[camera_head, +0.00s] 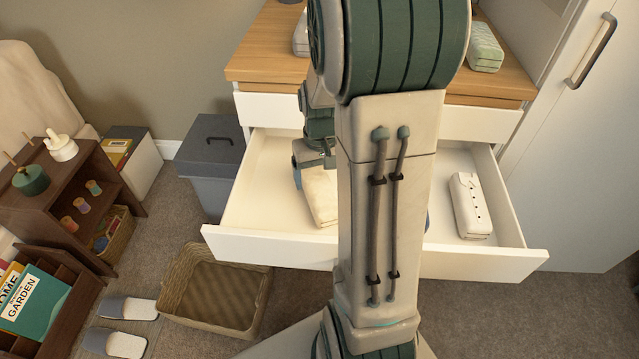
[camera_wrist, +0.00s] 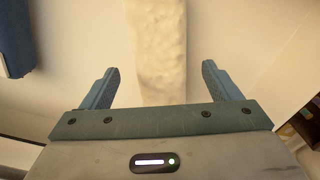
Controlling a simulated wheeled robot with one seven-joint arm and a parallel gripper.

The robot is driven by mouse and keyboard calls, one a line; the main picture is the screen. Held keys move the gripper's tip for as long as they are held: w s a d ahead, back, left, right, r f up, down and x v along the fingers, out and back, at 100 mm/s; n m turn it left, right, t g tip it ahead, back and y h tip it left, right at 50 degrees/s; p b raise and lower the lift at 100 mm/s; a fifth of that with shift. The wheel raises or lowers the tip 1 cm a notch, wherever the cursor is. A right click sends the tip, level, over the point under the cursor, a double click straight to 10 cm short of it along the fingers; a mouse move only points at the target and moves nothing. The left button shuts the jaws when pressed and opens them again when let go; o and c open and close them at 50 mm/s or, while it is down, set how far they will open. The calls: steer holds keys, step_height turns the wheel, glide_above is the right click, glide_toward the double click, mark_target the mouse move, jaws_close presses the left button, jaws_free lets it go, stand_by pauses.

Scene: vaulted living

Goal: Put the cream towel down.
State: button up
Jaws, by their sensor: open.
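The cream towel (camera_head: 319,193) lies in the left part of the open white drawer (camera_head: 260,215). My arm hides its right side in the head view. In the wrist view the towel (camera_wrist: 160,50) runs up from between the fingertips to the top edge. My gripper (camera_wrist: 160,85) is open, with one blue finger on each side of the towel and a gap on both sides. In the head view my gripper (camera_head: 300,165) is partly hidden behind my arm, at the towel's far end inside the drawer.
A white case (camera_head: 469,205) lies in the drawer's right part. A blue thing (camera_wrist: 14,40) shows at the wrist view's left edge. A grey bin (camera_head: 210,160) stands left of the drawer; a wicker basket (camera_head: 215,295) is on the floor in front. The drawer's left part has bare floor.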

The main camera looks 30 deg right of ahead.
mark_target(320, 187)
step_height(320, 187, up, 6)
steer(key=p, duration=0.1)
steer(key=s+a+r+n+t, duration=0.1)
steer(key=s+a+r, duration=0.4)
steer(key=s+a, duration=0.6)
steer(key=shift+s+a+n+t, duration=0.3)
steer(key=shift+s+n, duration=0.1)
steer(key=shift+n, duration=0.3)
steer(key=shift+d, duration=0.2)
